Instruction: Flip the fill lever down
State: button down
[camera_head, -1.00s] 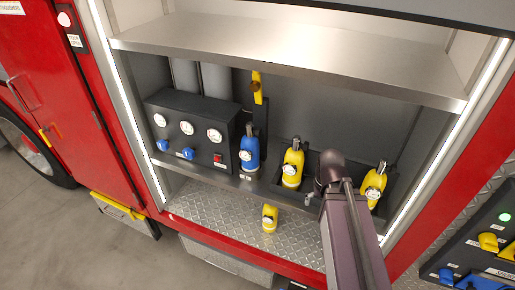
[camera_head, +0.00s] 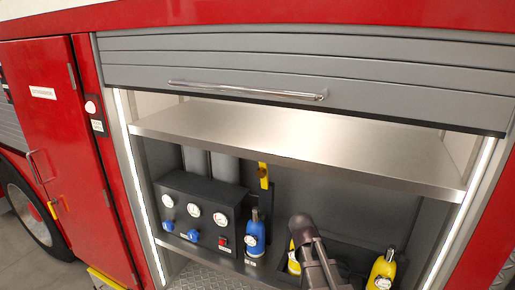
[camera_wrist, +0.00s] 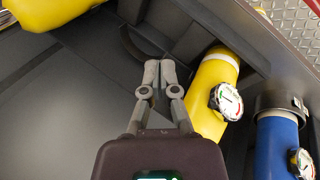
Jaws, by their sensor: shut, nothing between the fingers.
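A yellow upright lever (camera_head: 263,175) is on the back wall of the compartment, right of the gauge box; I cannot read a label that tells whether it is the fill lever. My gripper (camera_wrist: 160,72) is shut and empty in the wrist view, above a dark grey surface. It is left of a yellow cylinder (camera_wrist: 212,88) with a round gauge. In the head view my arm covers the gripper's fingertips. The lever is not clearly seen in the wrist view.
A black gauge box (camera_head: 200,207) stands left of a blue cylinder (camera_head: 255,238). Another yellow cylinder (camera_head: 381,271) stands at the right. A metal shelf (camera_head: 300,140) and rolled-up shutter (camera_head: 300,75) lie above. The blue cylinder (camera_wrist: 277,145) also shows at the wrist view's right.

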aim_at(260, 172)
jog(key=w+a+r+n+t+h+p, duration=0.1)
jog(key=w+a+r+t+h+p, duration=0.1)
jog(key=w+a+r, duration=0.4)
jog(key=w+a+r+n+t+h+p, duration=0.2)
jog(key=w+a+r+t+h, duration=0.1)
jog(key=w+a+r, duration=0.3)
jog(key=w+a+r+n+t+h+p, duration=0.2)
jog(key=w+a+r+t, duration=0.2)
jog(key=a+r, duration=0.5)
jog(key=shift+w+a+r+h, duration=0.1)
jog(key=shift+w+a+h, duration=0.05)
jog(key=shift+w, duration=0.55)
jog(key=shift+w+a+h, duration=0.15)
jog(key=shift+w, duration=0.55)
jog(key=w+a+r+n+t+p, duration=0.1)
jog(key=w+a+r+t, duration=0.1)
jog(key=a+r, duration=0.3)
jog(key=a+t, duration=0.1)
jog(key=a, duration=0.2)
jog(key=shift+a+r+n+h+p, duration=0.3)
jog(key=shift+a+r+h, duration=0.1)
jog(key=shift+w+d, duration=0.1)
jog(key=shift+w, duration=0.05)
jog(key=w+d, duration=0.3)
jog(key=d, duration=0.4)
jog(key=shift+d+r+p, duration=0.15)
jog(key=shift+r+p, duration=0.2)
jog(key=shift+p, duration=0.05)
